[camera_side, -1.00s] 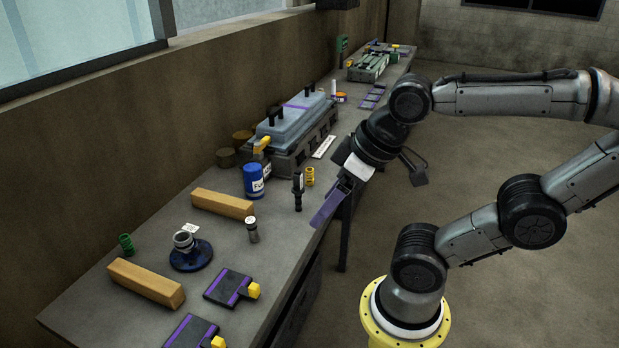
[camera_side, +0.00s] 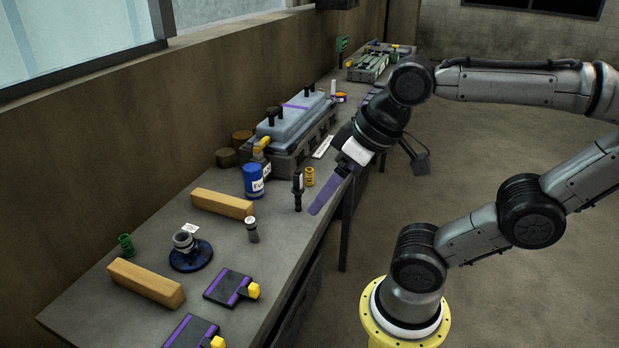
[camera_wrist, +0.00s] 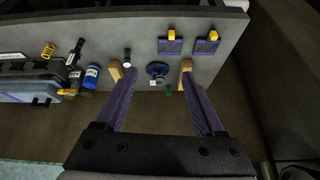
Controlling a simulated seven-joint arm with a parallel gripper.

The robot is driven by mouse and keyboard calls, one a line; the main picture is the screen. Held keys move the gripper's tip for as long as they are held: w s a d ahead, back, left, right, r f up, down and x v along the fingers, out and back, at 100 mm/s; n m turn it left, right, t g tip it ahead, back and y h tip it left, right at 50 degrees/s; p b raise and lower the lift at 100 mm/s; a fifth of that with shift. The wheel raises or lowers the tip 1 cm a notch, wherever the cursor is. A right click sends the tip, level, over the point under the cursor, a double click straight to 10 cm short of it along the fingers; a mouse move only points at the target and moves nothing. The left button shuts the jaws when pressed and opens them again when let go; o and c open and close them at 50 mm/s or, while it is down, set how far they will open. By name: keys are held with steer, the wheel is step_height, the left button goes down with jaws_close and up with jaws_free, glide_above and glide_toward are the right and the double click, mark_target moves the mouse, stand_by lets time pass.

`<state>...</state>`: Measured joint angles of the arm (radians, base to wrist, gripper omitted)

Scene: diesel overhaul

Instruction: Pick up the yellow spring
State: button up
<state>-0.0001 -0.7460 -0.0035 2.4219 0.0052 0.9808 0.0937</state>
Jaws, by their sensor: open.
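The yellow spring (camera_side: 310,177) stands upright on the workbench in the side view, just right of a black injector-like part (camera_side: 298,190). In the wrist view the yellow spring (camera_wrist: 48,50) is at the upper left, well outside the space between my fingers. My gripper (camera_side: 328,196) has purple fingers and is close to the spring on its right, over the bench's front edge in the side view; they look apart. In the wrist view my gripper (camera_wrist: 158,92) is open with nothing between its fingertips except the distant bench.
A blue canister (camera_side: 252,181) and the grey engine block (camera_side: 290,135) stand behind the spring. Wooden blocks (camera_side: 222,203), a green spring (camera_side: 126,244), a small cylinder (camera_side: 252,230) and purple-striped pads (camera_side: 228,287) lie nearer the camera. The bench's front edge is open to the floor.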

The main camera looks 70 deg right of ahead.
steer(key=w+d+r+m+g, duration=0.1)
steer(key=w+d+r+m, duration=0.45)
steer(key=w+r, duration=0.7)
steer(key=w+d+f+m+g, duration=0.1)
steer(key=w+d+f+m, duration=0.15)
steer(key=w+d, duration=0.65)
steer(key=m+g+y, duration=0.1)
steer(key=m+g, duration=0.3)
steer(key=m, duration=0.3)
glide_above(310, 168)
step_height(310, 168, down, 24)
steer(key=f, duration=0.1)
step_height(310, 168, down, 7)
steer(key=shift+s+a, duration=0.1)
steer(key=shift+a, duration=0.05)
steer(key=shift+a+f, duration=0.15)
steer(key=shift+f, duration=2.8)
steer(key=shift+c, duration=0.2)
jaws_close()
